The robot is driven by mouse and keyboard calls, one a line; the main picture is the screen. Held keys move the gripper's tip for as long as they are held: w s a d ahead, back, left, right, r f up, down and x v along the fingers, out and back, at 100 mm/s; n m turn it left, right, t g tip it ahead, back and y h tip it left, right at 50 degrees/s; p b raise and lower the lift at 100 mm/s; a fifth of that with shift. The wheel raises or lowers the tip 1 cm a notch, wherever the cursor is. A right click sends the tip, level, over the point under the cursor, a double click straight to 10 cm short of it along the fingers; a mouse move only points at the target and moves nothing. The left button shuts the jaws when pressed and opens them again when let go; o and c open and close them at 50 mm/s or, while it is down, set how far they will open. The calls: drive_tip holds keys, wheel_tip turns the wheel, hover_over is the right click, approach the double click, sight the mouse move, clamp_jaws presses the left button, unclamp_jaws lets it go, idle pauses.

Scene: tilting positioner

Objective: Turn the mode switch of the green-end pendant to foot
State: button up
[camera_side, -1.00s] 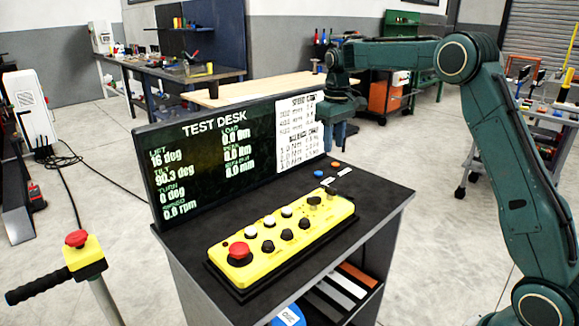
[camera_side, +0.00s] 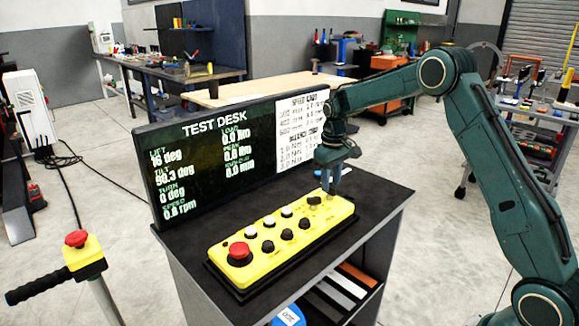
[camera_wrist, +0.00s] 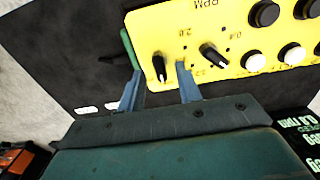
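The yellow pendant (camera_side: 270,262) lies on the black desk top, its red stop button (camera_side: 239,253) at the near left end. In the wrist view its green end (camera_wrist: 127,48) shows beside my left finger. My gripper (camera_wrist: 159,84) points down at this end, open, with one finger on either side of a black knob with a white pointer (camera_wrist: 160,68), the endmost knob. Its markings are not readable, and I cannot tell if the fingers touch it. A second black knob (camera_wrist: 213,55) with speed numbers sits just outside the right finger. In the side view my gripper (camera_side: 331,188) hides the endmost knob.
The test desk screen (camera_side: 215,155) stands upright behind the pendant, close to my wrist. Several black and white buttons (camera_side: 268,246) line the pendant. A stand with another red button (camera_side: 77,239) is at the left. The desk top right of the pendant is clear.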

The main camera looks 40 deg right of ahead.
drive_tip(key=shift+f, duration=0.85)
clamp_jaws()
drive_tip(key=shift+m, duration=0.4)
drive_tip(key=m, duration=1.1)
